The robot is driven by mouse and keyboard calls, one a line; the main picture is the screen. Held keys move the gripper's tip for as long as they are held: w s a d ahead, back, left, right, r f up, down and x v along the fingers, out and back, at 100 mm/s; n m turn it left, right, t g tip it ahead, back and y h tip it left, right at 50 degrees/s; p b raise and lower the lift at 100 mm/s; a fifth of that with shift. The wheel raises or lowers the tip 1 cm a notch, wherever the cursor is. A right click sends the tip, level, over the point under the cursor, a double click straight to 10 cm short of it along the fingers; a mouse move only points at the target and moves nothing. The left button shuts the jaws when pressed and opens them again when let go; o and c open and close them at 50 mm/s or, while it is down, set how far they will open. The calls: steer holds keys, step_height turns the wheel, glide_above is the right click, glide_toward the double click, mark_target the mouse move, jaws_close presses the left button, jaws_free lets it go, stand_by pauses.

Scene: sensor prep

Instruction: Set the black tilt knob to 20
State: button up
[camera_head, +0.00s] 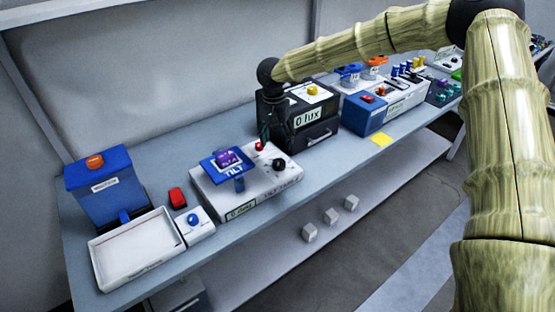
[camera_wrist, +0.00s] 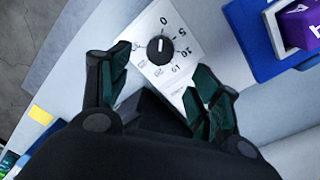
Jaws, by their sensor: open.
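The black tilt knob (camera_head: 279,164) sits on the right part of the white TILT box (camera_head: 262,196). In the wrist view the knob (camera_wrist: 160,50) is seen from above, with a white pointer line that appears to point near the 0 on the printed dial. The dial's lower numbers are small and partly blurred. My gripper (camera_wrist: 160,75) is open, with its two dark green fingers spread on either side of the view below the knob; nothing is between them. In the head view my gripper (camera_head: 269,132) hangs above the box near the knob, apart from it.
A blue holder with a purple block (camera_head: 228,158) is on the TILT box, left of the knob. A black "0 lux" box (camera_head: 314,127) stands close behind right. A red button (camera_head: 259,146) is by the knob. A white tray (camera_head: 137,252) lies at left.

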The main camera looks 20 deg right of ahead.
mark_target(279, 161)
steer(key=f, duration=0.3)
steer(key=f+p, duration=0.1)
steer(key=f, duration=0.1)
steer(key=f+p, duration=0.1)
steer(key=f, duration=0.2)
steer(key=shift+s+d+f, duration=0.1)
steer(key=shift+d+f, duration=0.2)
steer(key=shift+f, duration=0.05)
steer(key=shift+c, duration=0.5)
steer(key=c, duration=0.9)
